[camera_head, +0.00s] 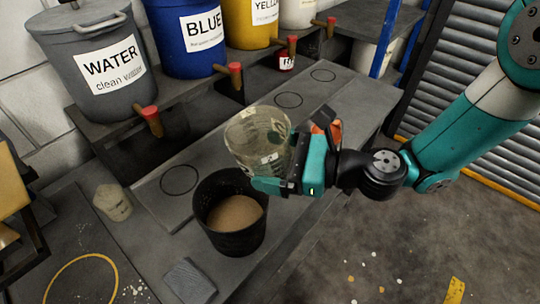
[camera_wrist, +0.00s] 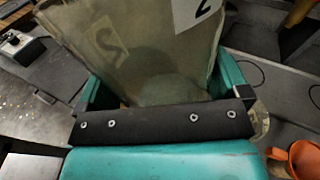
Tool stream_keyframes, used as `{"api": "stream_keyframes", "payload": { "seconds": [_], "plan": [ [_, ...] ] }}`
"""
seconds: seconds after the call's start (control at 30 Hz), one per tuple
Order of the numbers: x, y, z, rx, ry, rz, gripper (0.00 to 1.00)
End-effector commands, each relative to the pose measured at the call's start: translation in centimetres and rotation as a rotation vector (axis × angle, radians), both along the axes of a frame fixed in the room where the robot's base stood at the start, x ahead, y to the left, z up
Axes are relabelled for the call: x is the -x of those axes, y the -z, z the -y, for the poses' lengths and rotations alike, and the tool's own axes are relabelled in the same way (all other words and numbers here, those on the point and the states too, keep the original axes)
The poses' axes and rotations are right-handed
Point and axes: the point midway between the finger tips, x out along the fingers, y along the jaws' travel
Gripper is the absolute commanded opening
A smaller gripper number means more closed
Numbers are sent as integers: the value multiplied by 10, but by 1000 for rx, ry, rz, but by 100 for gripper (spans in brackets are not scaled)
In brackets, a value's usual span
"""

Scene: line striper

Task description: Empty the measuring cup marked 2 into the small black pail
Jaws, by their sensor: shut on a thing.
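The measuring cup (camera_head: 256,138) is clear with a yellowish tint. A white label with a 2 shows on it in the wrist view (camera_wrist: 195,12). My gripper (camera_head: 276,172) is shut on the cup, with its teal fingers on either side in the wrist view (camera_wrist: 160,88). The cup is held above the bench, tilted a little left in the head view, by the pail's upper right rim. I cannot tell how much is inside it. The small black pail (camera_head: 228,241) stands upright below and left of my gripper, with tan material (camera_head: 235,215) inside.
A grey WATER drum (camera_head: 95,95), a blue drum (camera_head: 188,60) and a yellow drum (camera_head: 250,35) stand behind on a shelf with red-handled taps. An orange cup (camera_wrist: 297,158) is beside my gripper.

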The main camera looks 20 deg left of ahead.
Motion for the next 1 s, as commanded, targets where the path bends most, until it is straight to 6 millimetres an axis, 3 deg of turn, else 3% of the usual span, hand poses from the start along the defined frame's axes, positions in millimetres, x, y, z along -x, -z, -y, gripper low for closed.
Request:
{"api": "stream_keyframes", "payload": {
  "seconds": [0.13,1.0],
  "plan": [
    [3,-3,12,-26,3,-68,64],
    [8,-11,30,-73,3,-174,64]
  ]
}}
